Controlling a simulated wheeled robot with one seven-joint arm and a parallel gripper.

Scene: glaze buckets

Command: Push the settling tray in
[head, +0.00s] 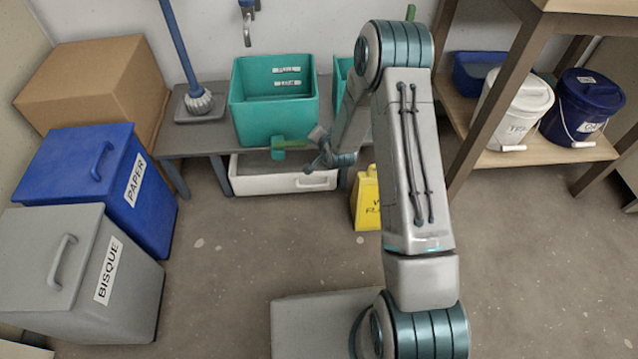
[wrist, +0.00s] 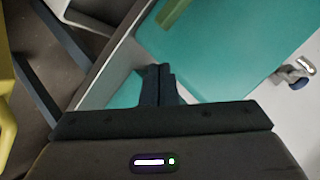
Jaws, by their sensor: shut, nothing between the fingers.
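The settling tray (head: 250,184) is a white, shallow tray low under the grey bench in the head view. Its front stands out past the bench edge, with some of its grey inside showing. A handle is on its front face. My gripper (head: 318,150) is near the bench's front edge, above the tray's right part, and seems apart from it. In the wrist view my gripper's dark fingers (wrist: 160,85) are together with nothing between them. A white part at the upper left (wrist: 90,14) looks like the tray.
A yellow floor sign (head: 366,200) stands right of the tray. Blue (head: 150,205) and grey (head: 130,290) bins stand left. Floor before the tray is clear.

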